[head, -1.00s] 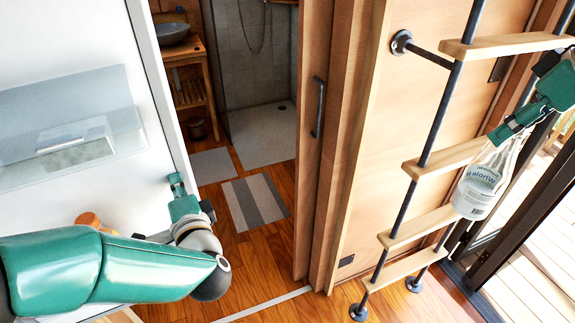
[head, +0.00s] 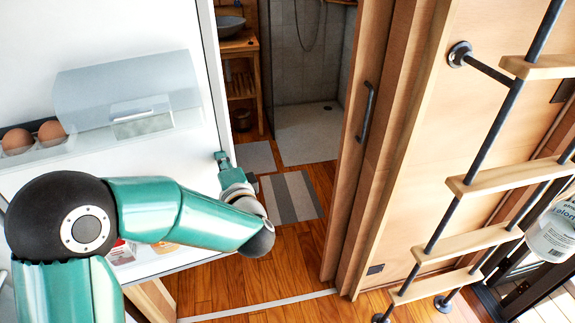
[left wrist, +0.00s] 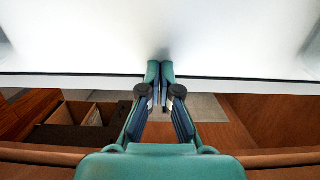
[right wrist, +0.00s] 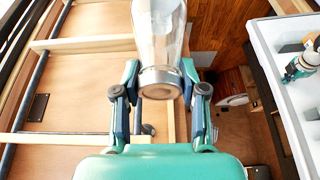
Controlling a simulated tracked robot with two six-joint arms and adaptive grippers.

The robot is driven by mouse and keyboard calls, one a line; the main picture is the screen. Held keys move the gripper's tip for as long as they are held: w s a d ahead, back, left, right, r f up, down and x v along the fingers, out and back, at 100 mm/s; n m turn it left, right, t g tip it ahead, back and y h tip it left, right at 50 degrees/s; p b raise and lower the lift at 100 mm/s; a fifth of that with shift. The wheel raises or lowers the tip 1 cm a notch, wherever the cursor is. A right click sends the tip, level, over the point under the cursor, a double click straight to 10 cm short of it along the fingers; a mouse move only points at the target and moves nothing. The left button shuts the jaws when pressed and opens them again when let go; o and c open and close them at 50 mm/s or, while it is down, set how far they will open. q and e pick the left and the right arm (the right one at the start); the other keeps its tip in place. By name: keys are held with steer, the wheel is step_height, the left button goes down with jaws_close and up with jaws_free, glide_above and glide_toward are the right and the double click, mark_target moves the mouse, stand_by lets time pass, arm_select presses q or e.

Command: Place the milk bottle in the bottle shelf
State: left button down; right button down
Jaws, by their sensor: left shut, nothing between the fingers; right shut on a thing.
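The milk bottle (head: 552,234) is a clear bottle with a printed label, cut off by the right edge of the head view. In the right wrist view my right gripper (right wrist: 160,92) is shut on the bottle (right wrist: 158,35) near its metal-coloured end. My left gripper (head: 223,162) is shut and empty at the edge of the white fridge door (head: 120,25). In the left wrist view its closed fingertips (left wrist: 160,72) are at the door edge; I cannot tell whether they touch. A lower door shelf (head: 150,268) holds small packages and is partly hidden by my left arm; I cannot tell whether it is the bottle shelf.
Two eggs (head: 50,132) sit in a door holder beside a translucent covered compartment (head: 130,90). A ladder (head: 470,185) with wooden rungs stands between the door and the bottle. Wooden floor (head: 262,270) is clear between door and ladder, with a striped rug (head: 290,197) beyond.

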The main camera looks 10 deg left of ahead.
arm_select(q)
steer(key=shift+a+r, duration=0.2)
steer(key=shift+r, duration=0.05)
arm_select(e)
steer(key=shift+r, duration=0.1)
